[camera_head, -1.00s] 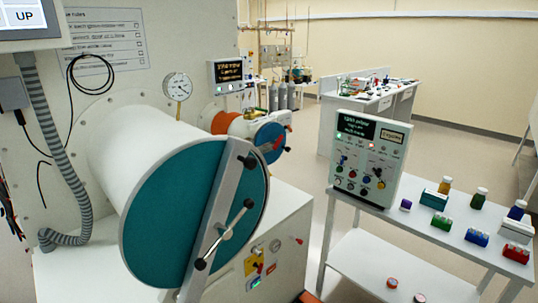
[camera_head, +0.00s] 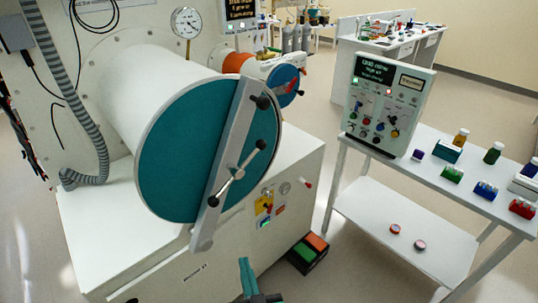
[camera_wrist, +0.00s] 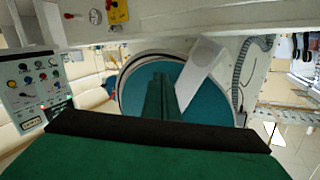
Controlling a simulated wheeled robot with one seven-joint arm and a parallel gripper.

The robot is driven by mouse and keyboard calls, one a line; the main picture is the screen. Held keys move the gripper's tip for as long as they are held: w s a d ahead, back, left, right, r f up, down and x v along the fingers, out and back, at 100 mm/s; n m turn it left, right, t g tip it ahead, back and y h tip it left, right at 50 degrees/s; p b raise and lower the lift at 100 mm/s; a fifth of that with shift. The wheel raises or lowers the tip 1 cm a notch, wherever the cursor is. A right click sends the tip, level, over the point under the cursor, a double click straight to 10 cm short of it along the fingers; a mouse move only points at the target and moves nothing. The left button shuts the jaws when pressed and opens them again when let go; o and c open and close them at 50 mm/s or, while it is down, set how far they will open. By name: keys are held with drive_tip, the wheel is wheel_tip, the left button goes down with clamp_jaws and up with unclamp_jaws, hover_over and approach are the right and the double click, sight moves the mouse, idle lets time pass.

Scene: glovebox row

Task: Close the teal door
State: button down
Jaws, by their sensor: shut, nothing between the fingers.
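The large round teal door (camera_head: 185,160) covers the front end of the wide white cylinder (camera_head: 115,95). No clear gap shows at its rim, but I cannot tell whether it is fully seated. A grey bar (camera_head: 232,140) with a handle of dark-tipped rods (camera_head: 238,172) crosses its face. My gripper (camera_head: 245,263) is low at the bottom of the head view, below and in front of the door, apart from it. In the wrist view my gripper (camera_wrist: 162,85) is shut and empty, its fingers overlapping the teal door (camera_wrist: 140,85) behind them.
A smaller cylinder with a teal door (camera_head: 281,82) is behind. A control panel (camera_head: 388,108) and several small bottles and racks stand on a white side table (camera_head: 420,170) to the right. A pedal box with green and orange tops (camera_head: 308,252) is on the floor. A grey hose (camera_head: 85,120) hangs at left.

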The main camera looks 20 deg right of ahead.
drive_tip(key=w+d+r+n+t+y, duration=0.1)
drive_tip(key=w+d+r, duration=0.2)
drive_tip(key=w+r, duration=0.15)
drive_tip(key=w+d+r, duration=0.2)
drive_tip(key=w+r, duration=0.1)
drive_tip(key=r, duration=0.3)
drive_tip(key=n+y, duration=0.5)
drive_tip(key=n, duration=0.3)
approach(267, 99)
drive_tip(key=w+a+f, duration=0.2)
drive_tip(key=a+f, duration=0.2)
drive_tip(key=f, duration=0.1)
drive_tip(key=s+d+r+n+g, duration=0.15)
drive_tip(key=s+r+n, duration=0.4)
drive_tip(key=r, duration=0.55)
drive_tip(key=shift+m, duration=0.35)
drive_tip(key=w+f, duration=0.1)
drive_tip(key=w, duration=0.2)
drive_tip(key=w+f, duration=0.1)
drive_tip(key=w, duration=0.2)
drive_tip(key=w+a+f, duration=0.1)
drive_tip(key=w+f, duration=0.1)
drive_tip(key=w, duration=0.2)
drive_tip(key=shift+f, duration=0.1)
drive_tip(key=shift+w, duration=0.1)
drive_tip(key=shift+w, duration=0.1)
